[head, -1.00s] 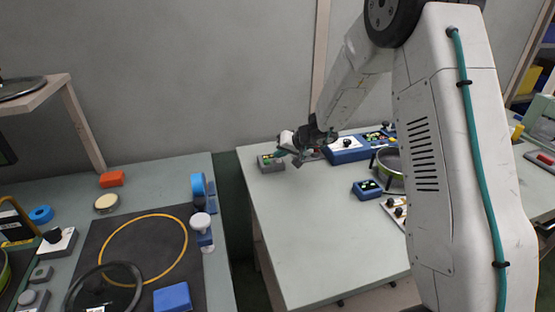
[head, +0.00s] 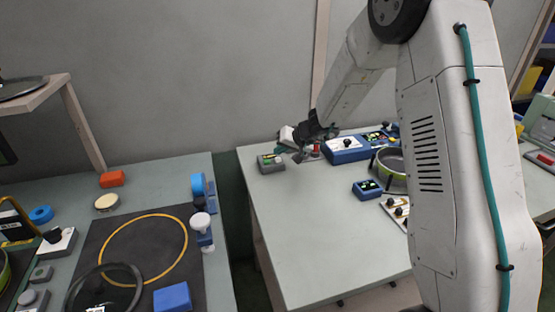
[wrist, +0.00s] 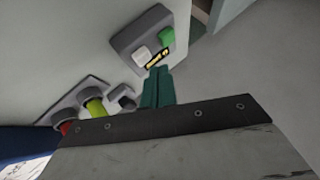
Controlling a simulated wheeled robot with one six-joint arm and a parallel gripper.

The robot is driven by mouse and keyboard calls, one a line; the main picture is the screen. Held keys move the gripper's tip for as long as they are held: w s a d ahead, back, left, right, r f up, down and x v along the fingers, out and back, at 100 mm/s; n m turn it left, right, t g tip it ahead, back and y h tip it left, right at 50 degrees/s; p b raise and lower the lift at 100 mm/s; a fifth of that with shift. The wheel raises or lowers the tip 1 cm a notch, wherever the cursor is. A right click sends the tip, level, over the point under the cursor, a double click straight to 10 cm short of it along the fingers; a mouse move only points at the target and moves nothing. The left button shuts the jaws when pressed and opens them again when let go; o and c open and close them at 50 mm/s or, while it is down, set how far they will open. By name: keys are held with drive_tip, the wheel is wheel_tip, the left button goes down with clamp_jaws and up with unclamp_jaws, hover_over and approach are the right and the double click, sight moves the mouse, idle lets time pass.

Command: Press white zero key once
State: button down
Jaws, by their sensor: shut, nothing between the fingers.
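A small grey box (wrist: 125,42) in the wrist view carries a white key (wrist: 141,55), a green key (wrist: 166,36) and a yellow-and-black label (wrist: 157,59) too small to read. The same box (head: 270,168) is at the far left corner of the right table in the head view. My gripper (wrist: 157,72) is shut and empty, its teal fingers together. The fingertips lie just below the label and to the lower right of the white key in the wrist view. I cannot tell how high they are above the box. In the head view my gripper (head: 297,157) is right of the box.
In the wrist view a grey plate with a yellow-green part (wrist: 95,107) and a red part (wrist: 66,128) lies at left, close to my gripper. A blue-and-white panel (head: 345,149) stands to its right in the head view. The table front (head: 305,240) is clear.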

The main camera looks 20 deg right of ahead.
sight(280, 163)
drive_tip(key=shift+r, duration=2.5)
drive_tip(key=s+a+r+g, duration=0.2)
drive_tip(key=s+r+g, duration=0.1)
drive_tip(key=s, duration=0.8)
drive_tip(key=s+a+r+g, duration=0.2)
drive_tip(key=s+g, duration=0.2)
drive_tip(key=s, duration=0.7)
drive_tip(key=s+d+r+h, duration=0.1)
drive_tip(key=s+d+r, duration=0.1)
drive_tip(key=s, duration=0.6)
drive_tip(key=s+d+r+n+h, duration=0.1)
drive_tip(key=s+r, duration=0.3)
drive_tip(key=s, duration=0.5)
drive_tip(key=s+d+r+t+h, duration=0.1)
drive_tip(key=s+d+r+h, duration=0.2)
drive_tip(key=s, duration=0.5)
drive_tip(key=shift+s+d+r+n, duration=0.15)
drive_tip(key=shift+s+n, duration=0.25)
